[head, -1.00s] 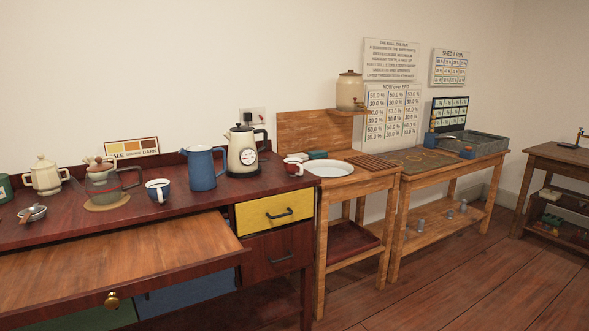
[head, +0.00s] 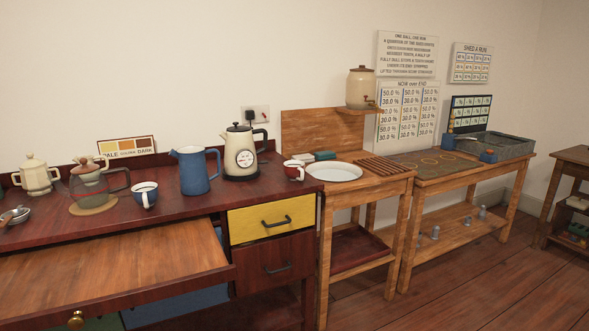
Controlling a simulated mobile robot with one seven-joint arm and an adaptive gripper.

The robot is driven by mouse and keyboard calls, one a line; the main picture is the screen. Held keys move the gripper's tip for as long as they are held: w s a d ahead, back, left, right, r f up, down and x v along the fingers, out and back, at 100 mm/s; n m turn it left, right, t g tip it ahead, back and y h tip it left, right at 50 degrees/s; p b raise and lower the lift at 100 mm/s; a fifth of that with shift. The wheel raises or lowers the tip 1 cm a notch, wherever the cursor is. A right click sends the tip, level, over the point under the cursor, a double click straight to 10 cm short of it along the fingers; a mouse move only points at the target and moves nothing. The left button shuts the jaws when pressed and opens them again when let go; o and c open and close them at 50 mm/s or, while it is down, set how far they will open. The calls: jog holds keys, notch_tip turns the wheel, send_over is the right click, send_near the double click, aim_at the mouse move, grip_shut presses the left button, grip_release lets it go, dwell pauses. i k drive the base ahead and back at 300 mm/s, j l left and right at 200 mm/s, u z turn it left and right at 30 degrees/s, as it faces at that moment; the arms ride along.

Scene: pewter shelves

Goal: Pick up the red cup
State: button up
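The red cup (head: 293,170) stands upright on the dark red counter (head: 245,193), near its right end. It is small, red outside with a pale inside. It sits just right of the cream kettle (head: 240,155) and above the yellow drawer. My gripper is not in view.
A wooden board (head: 110,268) juts out in front. A washstand with a white basin (head: 333,172) adjoins at right. Floor at lower right is clear.

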aim_at(293, 169)
jog(key=i+l+u, duration=0.1)
jog(key=i+l, duration=0.15)
jog(key=l, duration=0.15)
jog(key=i+l+u, duration=0.15)
jog(key=l, duration=0.25)
jog(key=i+l+u, duration=0.1)
jog(key=i+l, duration=0.25)
jog(key=i+l+u, duration=0.1)
jog(key=l, duration=0.4)
jog(key=i+l+u, duration=0.1)
jog(key=i+l, duration=0.2)
jog(key=l, duration=0.2)
jog(key=i+l+u, duration=0.15)
jog(key=l, duration=0.3)
jog(key=i+l+u, duration=0.1)
jog(key=l, duration=0.4)
jog(key=i+l+u, duration=0.1)
jog(key=i+l, duration=0.15)
jog(key=l, duration=0.3)
